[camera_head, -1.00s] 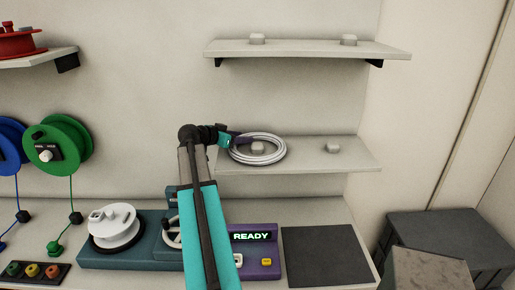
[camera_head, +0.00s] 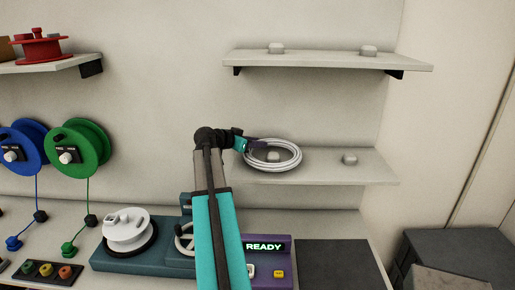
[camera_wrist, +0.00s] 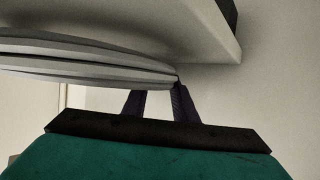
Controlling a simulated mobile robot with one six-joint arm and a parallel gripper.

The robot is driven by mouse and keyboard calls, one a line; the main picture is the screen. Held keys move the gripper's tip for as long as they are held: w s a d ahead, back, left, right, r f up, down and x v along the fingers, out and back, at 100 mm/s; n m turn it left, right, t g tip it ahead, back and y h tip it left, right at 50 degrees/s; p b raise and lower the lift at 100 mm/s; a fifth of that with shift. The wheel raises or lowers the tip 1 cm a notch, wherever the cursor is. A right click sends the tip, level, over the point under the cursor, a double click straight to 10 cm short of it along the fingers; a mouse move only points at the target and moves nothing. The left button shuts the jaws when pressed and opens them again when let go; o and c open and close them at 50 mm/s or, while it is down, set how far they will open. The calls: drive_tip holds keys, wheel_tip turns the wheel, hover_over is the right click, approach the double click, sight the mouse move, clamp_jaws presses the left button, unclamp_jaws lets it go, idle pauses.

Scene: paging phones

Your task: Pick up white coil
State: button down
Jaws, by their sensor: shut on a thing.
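The white coil (camera_head: 289,164) is a ring of looped cable at the lower right shelf (camera_head: 350,178), around a small pale knob (camera_head: 274,156). I cannot tell whether it touches the shelf. My gripper (camera_head: 252,146) is at the left side of the coil, shut on its edge. In the wrist view the dark fingers (camera_wrist: 160,103) meet the rim of the coil (camera_wrist: 80,62), which fills the left side. The arm hides part of the bench below.
An upper shelf (camera_head: 320,61) with two knobs hangs above. Below are a purple READY box (camera_head: 265,262), a teal base with a white spool (camera_head: 128,228), and a dark mat (camera_head: 335,265). Green (camera_head: 85,145) and blue (camera_head: 25,145) reels hang left.

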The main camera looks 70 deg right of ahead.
drive_tip(key=shift+r+b, duration=0.45)
drive_tip(key=shift+r, duration=0.4)
drive_tip(key=a+b, duration=0.1)
drive_tip(key=a, duration=0.4)
drive_tip(key=a+r+b, duration=0.1)
drive_tip(key=a+b, duration=0.1)
drive_tip(key=a, duration=0.3)
drive_tip(key=a+b, duration=0.2)
drive_tip(key=a, duration=0.4)
drive_tip(key=shift+r, duration=0.35)
drive_tip(key=shift+r, duration=0.15)
